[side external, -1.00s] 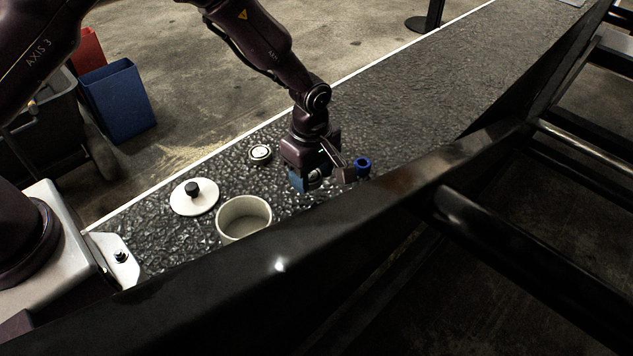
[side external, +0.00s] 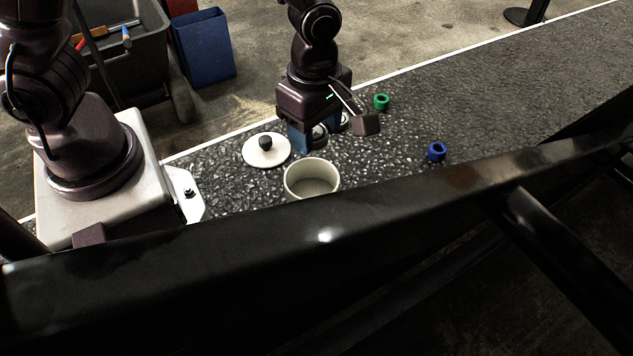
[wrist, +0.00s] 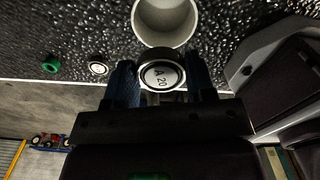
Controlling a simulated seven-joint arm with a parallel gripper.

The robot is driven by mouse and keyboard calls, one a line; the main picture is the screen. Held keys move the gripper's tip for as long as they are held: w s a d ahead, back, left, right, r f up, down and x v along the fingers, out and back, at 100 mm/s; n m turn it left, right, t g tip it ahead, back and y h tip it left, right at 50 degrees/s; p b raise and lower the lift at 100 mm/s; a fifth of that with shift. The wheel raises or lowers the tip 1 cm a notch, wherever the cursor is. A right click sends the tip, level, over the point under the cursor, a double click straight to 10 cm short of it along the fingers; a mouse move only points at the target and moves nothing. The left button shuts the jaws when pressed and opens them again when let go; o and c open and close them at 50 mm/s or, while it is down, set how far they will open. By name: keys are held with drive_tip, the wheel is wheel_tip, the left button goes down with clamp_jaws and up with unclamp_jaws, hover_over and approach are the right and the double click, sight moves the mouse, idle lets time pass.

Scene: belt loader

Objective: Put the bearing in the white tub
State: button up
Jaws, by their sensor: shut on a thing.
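My gripper (side external: 312,138) is shut on a bearing (wrist: 161,76), a round metal ring with a pale face marked "A 20". In the wrist view the bearing sits between the blue fingers; in the side view it shows partly (side external: 319,133). The white tub (side external: 312,168) stands open and looks empty on the dark belt. My gripper is raised just behind the tub in the side view. In the wrist view the tub's wall (wrist: 166,39) lies just beyond the bearing, whose edge overlaps the tub's in the picture. I cannot tell whether they touch.
A white lid (side external: 266,156) with a black knob lies left of the tub. A second round bearing-like part (wrist: 97,68), a green ring (side external: 381,102) and a blue ring (side external: 437,152) lie on the belt. A dark rail (side external: 420,200) runs along the near side.

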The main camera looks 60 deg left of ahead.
sight(314, 169)
drive_tip(key=shift+s+d+r+n, duration=0.1)
drive_tip(key=shift+s+d+n, duration=0.05)
drive_tip(key=shift+n, duration=0.25)
wheel_tip(314, 169, down, 4)
drive_tip(key=shift+r+n, duration=0.25)
drive_tip(key=shift+n, duration=0.05)
drive_tip(key=shift+d+f, duration=0.1)
drive_tip(key=shift+f, duration=2.05)
drive_tip(key=shift+f, duration=0.25)
